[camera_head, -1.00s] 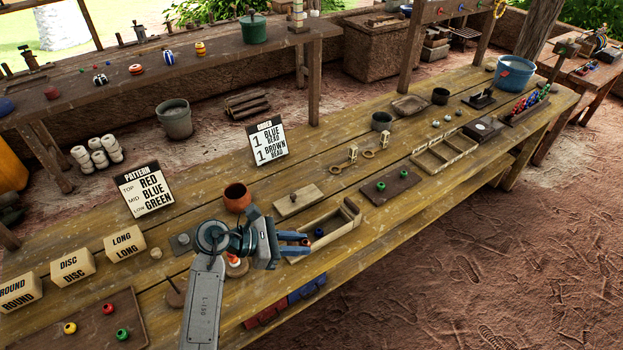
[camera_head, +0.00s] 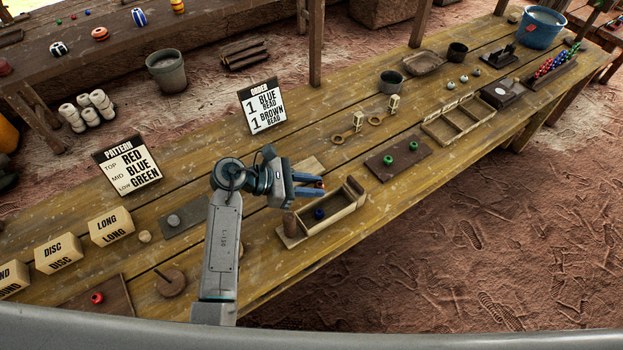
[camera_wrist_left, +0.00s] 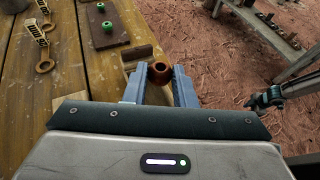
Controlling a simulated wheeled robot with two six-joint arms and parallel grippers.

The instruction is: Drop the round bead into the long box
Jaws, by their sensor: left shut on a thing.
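A brown round bead (camera_wrist_left: 159,71) sits between the fingertips of my left gripper (camera_wrist_left: 159,82) in the wrist view. In the head view the same gripper (camera_head: 312,185) is shut above the bench, near an open wooden tray (camera_head: 340,214), and the bead is hard to make out there. A dark blue bead (camera_head: 318,213) lies in that tray. The box labelled LONG (camera_head: 110,226) stands on the bench at the left, well apart from the gripper. What may be my right gripper (camera_wrist_left: 265,98) shows small at the right of the wrist view; its jaws are unclear.
The DISC box (camera_head: 60,253) and a partly cut-off ROUND box (camera_head: 12,279) stand beside the LONG box. A pattern sign (camera_head: 128,166) and an order sign (camera_head: 262,106) stand along the back. A board with green beads (camera_head: 397,160) lies right of the tray.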

